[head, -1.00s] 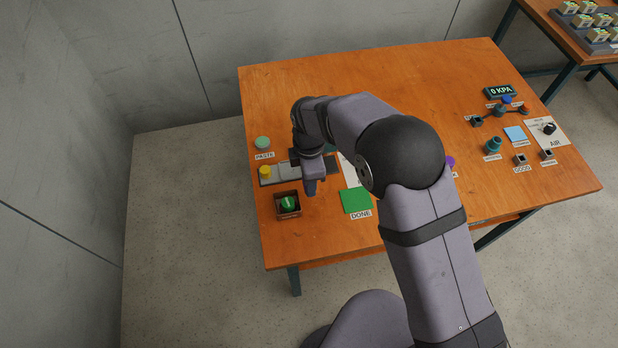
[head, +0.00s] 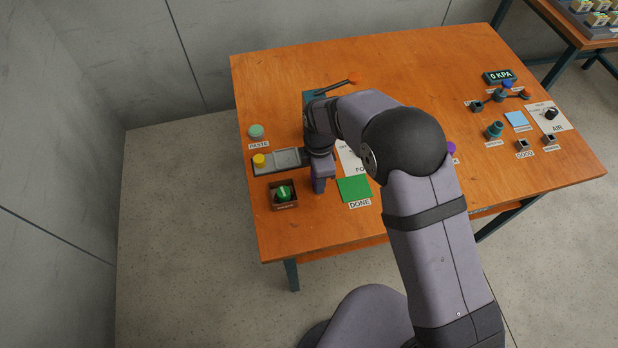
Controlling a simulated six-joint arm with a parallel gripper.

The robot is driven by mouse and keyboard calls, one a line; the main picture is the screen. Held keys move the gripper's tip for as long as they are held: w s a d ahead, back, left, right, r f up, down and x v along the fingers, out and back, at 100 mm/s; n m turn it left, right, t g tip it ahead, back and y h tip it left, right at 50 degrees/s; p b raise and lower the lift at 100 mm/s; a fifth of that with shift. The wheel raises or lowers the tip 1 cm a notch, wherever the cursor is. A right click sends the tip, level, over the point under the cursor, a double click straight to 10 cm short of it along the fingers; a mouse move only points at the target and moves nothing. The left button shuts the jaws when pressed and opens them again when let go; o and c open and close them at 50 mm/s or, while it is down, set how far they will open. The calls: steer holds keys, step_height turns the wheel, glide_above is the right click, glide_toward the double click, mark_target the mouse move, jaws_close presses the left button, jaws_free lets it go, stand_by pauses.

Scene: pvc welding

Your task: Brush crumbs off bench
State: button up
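The orange wooden bench (head: 400,75) fills the middle of the head view. I cannot make out any crumbs on it, and no brush is clearly recognisable. My gripper (head: 320,188) points down over the left part of the bench, between the small brown box (head: 284,205) and the green DONE pad (head: 354,188). Its fingertips are too small and dark to show whether they are open, shut or holding anything. The brown box holds a green item (head: 283,193). My arm hides part of the bench's middle.
A grey tray (head: 289,157) with a yellow knob (head: 259,160) lies left of my gripper, near a PASTE pot (head: 256,131). A teal block (head: 312,97) with a dark lever (head: 335,87) stands behind. Air fittings (head: 498,95) sit at the right. The back middle is clear.

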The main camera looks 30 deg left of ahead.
mark_target(306, 188)
steer(key=shift+w+d, duration=1.35)
steer(key=shift+d, duration=0.05)
steer(key=shift+s+a, duration=2.45)
steer(key=shift+s, duration=0.05)
steer(key=shift+s+a+r, duration=0.1)
steer(key=shift+a+r, duration=0.05)
steer(key=shift+r, duration=0.05)
step_height(306, 188, up, 8)
steer(key=p, duration=0.5)
steer(key=shift+f, duration=0.15)
